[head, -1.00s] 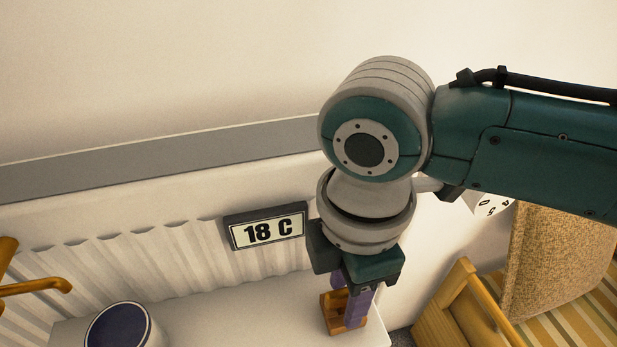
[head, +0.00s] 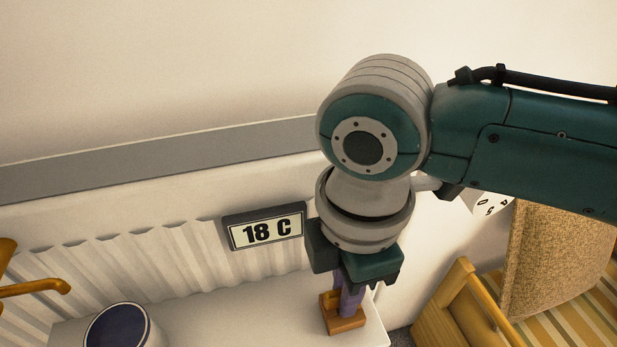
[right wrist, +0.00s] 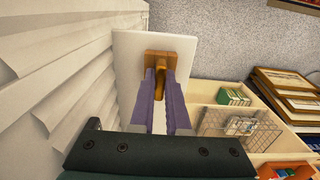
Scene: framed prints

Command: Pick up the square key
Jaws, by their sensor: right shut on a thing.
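My right gripper (head: 346,298) reaches down over the white ledge with its purple fingers drawn together. In the right wrist view the fingers (right wrist: 161,82) are shut on the orange-brown square key (right wrist: 160,90), whose narrow part stands between them. A wider orange-brown block (head: 345,324) shows at the fingertips, at or on the ledge; it also shows in the right wrist view (right wrist: 171,56). I cannot tell whether the block and the key are one piece. The fingers hide part of the key. My left gripper is not in view.
The white ledge (head: 215,310) runs along a ribbed radiator (head: 150,265) with an "18 C" sign (head: 265,231). A white cylinder with a dark blue top (head: 118,326) stands left. A wooden chair (head: 455,305) is right. A shelf unit with a wire basket (right wrist: 240,128) lies right in the wrist view.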

